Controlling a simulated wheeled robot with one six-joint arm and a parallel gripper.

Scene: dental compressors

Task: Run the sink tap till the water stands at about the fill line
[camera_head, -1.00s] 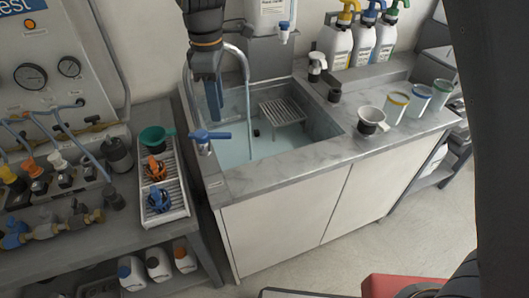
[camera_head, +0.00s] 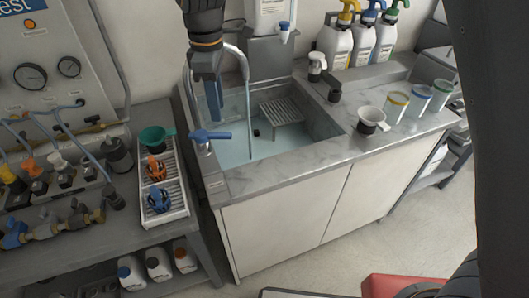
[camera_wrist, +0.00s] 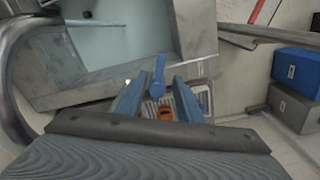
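The sink basin (camera_head: 310,118) is set in a grey marbled counter, and pale blue water (camera_head: 235,150) lies in it. The arched tap spout (camera_head: 243,70) reaches over the basin; a thin vertical streak runs below it to the water, and I cannot tell where metal ends and stream begins. My gripper (camera_head: 213,110) hangs just above and behind the lever. In the wrist view the fingers (camera_wrist: 160,88) are apart, with the lever (camera_wrist: 158,75) showing between and beyond them. I cannot make out a fill line.
Cups (camera_head: 396,104) and pump bottles (camera_head: 338,45) stand on the right counter.

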